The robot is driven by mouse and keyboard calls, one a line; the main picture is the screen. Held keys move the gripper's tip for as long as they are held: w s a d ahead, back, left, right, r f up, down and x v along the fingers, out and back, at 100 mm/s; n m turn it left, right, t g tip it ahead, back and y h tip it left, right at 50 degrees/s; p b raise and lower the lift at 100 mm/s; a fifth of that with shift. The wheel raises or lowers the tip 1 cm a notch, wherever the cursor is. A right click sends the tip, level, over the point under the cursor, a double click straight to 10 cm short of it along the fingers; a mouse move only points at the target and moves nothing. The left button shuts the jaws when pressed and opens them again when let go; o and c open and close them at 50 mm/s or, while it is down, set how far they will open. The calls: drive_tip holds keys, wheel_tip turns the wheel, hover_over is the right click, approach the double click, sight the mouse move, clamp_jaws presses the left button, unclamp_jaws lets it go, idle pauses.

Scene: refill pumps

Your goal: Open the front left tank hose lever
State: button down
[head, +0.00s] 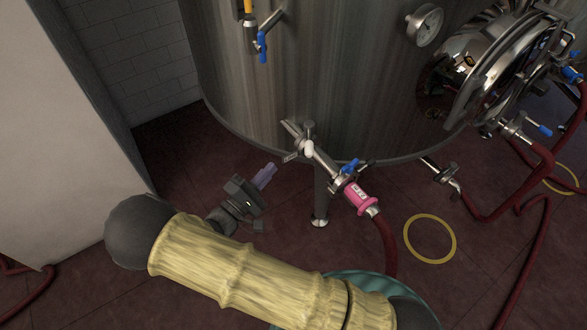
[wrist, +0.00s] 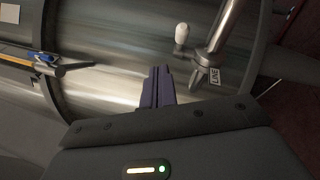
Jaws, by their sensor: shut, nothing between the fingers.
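The steel tank (head: 300,70) stands in front of me. A metal pipe (head: 322,160) comes out low on its front and ends in a pink coupling (head: 359,197) with a dark red hose. A blue lever (head: 350,166) sits on this pipe just above the coupling. A white knob (head: 308,149) sits nearer the tank; it also shows in the wrist view (wrist: 181,33). My gripper (head: 266,173) is shut and empty, with purple fingers, left of the pipe and apart from it. In the wrist view its fingers (wrist: 157,88) point toward the tank wall.
Another blue-handled valve (head: 262,48) hangs higher on the tank's left side. An open round hatch (head: 500,65) and more valves with red hoses are at the right. A yellow ring (head: 430,239) lies on the floor. A pale wall block (head: 60,130) stands at the left.

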drive_tip(key=a+m+g, duration=0.1)
drive_tip(key=m, duration=0.1)
drive_tip(key=a+m+g+b, duration=0.1)
drive_tip(key=a, duration=0.1)
drive_tip(key=a+m+g+b, duration=0.1)
drive_tip(key=m, duration=0.1)
drive_tip(key=shift+w+a+f+m, duration=0.1)
drive_tip(key=shift+a+f+m, duration=0.2)
drive_tip(key=shift+f, duration=0.1)
approach(309, 141)
drive_tip(key=w+a, duration=0.1)
drive_tip(key=w, duration=0.2)
drive_tip(key=d, duration=0.2)
drive_tip(key=d+f, duration=0.1)
drive_tip(key=d, duration=0.1)
drive_tip(key=shift+w, duration=0.1)
